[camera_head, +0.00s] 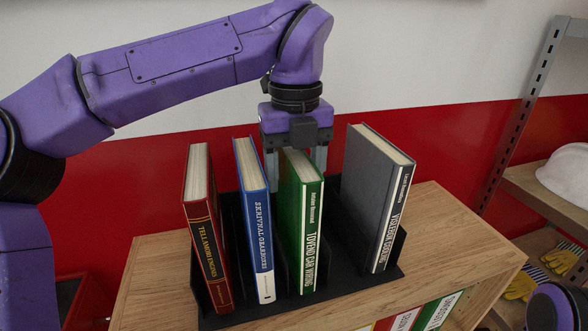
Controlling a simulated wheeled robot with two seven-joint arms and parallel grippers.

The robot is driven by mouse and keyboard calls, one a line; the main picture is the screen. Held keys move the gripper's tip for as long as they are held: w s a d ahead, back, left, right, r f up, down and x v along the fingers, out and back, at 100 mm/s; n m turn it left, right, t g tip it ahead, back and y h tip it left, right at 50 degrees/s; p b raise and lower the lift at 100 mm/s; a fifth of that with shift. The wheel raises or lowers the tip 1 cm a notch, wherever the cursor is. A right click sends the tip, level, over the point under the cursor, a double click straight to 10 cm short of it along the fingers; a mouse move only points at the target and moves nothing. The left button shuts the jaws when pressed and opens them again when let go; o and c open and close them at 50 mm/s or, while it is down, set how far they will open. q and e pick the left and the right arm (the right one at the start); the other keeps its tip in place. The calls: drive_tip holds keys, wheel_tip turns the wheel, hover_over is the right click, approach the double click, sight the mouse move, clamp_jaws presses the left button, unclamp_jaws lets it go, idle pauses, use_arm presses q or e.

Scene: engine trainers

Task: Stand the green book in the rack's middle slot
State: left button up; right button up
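The green book (302,235) stands upright in the black rack (340,284), between the blue book and a gap before the grey book. Its spine faces me and its lower end is between the dividers. My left gripper (295,165) points down over the far end of the book's top. Its fingers are on either side of the book and look spread wider than it, so it appears open; their tips are partly hidden behind the book. My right gripper is out of view.
A red book (206,240) and a blue book (255,225) stand left of the green one, a grey book (370,195) right. The rack sits on a wooden cabinet (445,225) with binders below. A metal shelf with a white helmet (566,176) and gloves is at right.

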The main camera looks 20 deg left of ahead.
use_arm(q)
drive_tip(key=shift+r, duration=0.6)
wheel_tip(320, 180, up, 11)
drive_tip(key=p, duration=0.2)
drive_tip(key=shift+d+p, duration=0.1)
drive_tip(key=shift+p, duration=0.25)
drive_tip(key=shift+r, duration=0.1)
